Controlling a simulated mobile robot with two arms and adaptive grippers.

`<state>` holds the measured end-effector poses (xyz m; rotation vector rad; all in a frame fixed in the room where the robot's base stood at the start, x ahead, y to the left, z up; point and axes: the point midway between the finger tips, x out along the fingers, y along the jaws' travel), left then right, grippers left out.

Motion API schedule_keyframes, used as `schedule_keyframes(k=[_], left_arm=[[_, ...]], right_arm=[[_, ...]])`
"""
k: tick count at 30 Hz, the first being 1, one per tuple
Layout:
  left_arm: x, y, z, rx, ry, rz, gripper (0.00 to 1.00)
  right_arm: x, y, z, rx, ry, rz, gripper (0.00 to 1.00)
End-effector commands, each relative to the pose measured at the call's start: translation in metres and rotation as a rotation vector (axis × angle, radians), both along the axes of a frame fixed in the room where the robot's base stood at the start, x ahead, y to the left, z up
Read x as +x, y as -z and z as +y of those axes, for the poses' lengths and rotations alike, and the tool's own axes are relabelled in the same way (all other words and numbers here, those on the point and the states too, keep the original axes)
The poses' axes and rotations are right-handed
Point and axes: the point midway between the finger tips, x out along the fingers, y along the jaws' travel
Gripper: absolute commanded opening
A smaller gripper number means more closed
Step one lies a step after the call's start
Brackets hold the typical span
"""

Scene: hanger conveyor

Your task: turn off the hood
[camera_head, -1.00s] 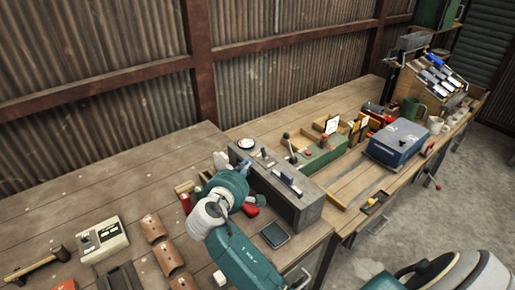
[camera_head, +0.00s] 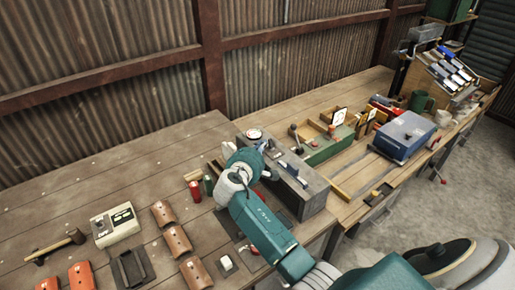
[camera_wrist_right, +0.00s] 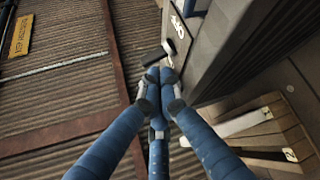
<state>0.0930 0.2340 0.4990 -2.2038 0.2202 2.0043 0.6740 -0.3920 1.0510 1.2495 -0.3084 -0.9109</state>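No hood that I can name for certain shows. A grey box (camera_head: 309,196) with small levers and a round dial (camera_head: 254,134) on top stands on the workbench. My right gripper (camera_wrist_right: 162,74) has its fingers drawn together, tips touching or nearly so. In the right wrist view a small black lever with a pale end (camera_wrist_right: 158,53) is just beyond the tips, beside the grey box's wall (camera_wrist_right: 205,48); I cannot tell whether they touch. In the head view my right wrist hides the box's near left part, and the fingertips are mostly hidden. My left gripper is not in view.
The wooden workbench (camera_head: 80,200) runs along a corrugated wall. Left of my right arm lie brown leather pieces (camera_head: 178,241), a beige device (camera_head: 115,223) and a hammer (camera_head: 60,246). A green box (camera_head: 330,148) and a blue case (camera_head: 404,135) stand to the right.

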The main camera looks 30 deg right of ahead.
Motion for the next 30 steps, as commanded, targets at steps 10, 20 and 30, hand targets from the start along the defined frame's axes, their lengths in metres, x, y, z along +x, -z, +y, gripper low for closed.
schedule_keyframes(k=[10,20,30], left_arm=[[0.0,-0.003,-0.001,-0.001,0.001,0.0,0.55],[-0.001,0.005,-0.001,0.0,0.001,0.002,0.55],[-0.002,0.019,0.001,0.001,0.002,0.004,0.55]], right_arm=[[0.007,0.003,-0.009,0.0,0.0,0.0,0.0],[0.007,0.006,-0.009,0.002,0.0,-0.019,0.0],[0.007,0.004,-0.009,0.005,0.001,-0.079,0.0]])
